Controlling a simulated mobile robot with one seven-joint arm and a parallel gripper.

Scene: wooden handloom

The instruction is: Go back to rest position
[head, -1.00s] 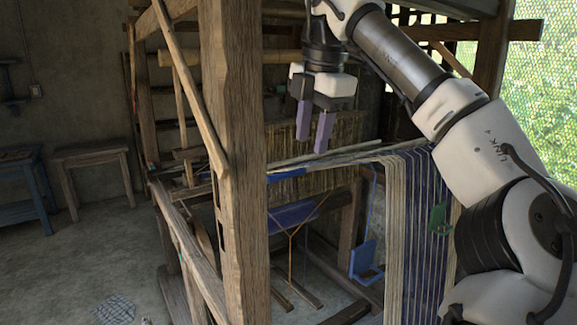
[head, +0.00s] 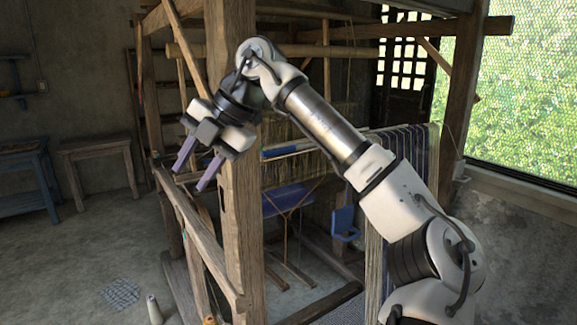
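My gripper (head: 191,178) is in the upper left-middle of the head view, in front of the loom's thick upright post. Its two purple fingers point down and to the left, with a clear gap between them. Nothing is held between them. My arm reaches from the lower right up to a bent wrist and then down to the gripper. The wooden handloom (head: 231,255) stands behind the arm, and the arm hides part of its frame and cloth.
A blue table (head: 40,190) and a wooden stool (head: 98,150) stand at the left wall. Cone-shaped objects, one pale (head: 154,310), sit at the bottom edge. The floor (head: 95,255) at left is open. A mesh window (head: 530,90) is at right.

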